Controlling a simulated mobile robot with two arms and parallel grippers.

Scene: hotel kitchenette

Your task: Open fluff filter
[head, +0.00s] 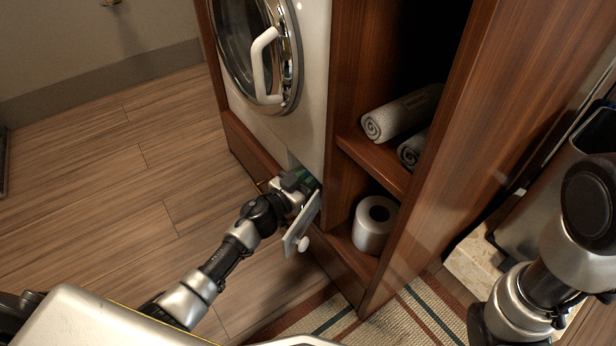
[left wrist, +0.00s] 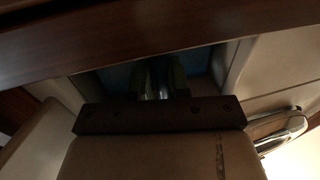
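The white washing machine (head: 283,135) stands in a wooden cabinet. Its small white flap (head: 302,222) with a round white knob (head: 303,243) is swung open low at the front. My left gripper (head: 303,181) reaches in at the opening behind the flap. In the left wrist view the fingers (left wrist: 160,78) are close together inside the dark, bluish recess (left wrist: 117,78). The fluff filter itself cannot be made out; the gripper and shadow hide it. I cannot tell whether the fingers hold anything. My right arm is at the right edge of the head view, its gripper out of frame.
The machine's round door (head: 258,55) with a white handle is shut above. Right of it, a wooden shelf (head: 372,160) holds rolled towels (head: 400,112), with a toilet roll (head: 375,224) below. A striped rug (head: 395,318) lies in front. The wooden floor (head: 110,200) on the left is clear.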

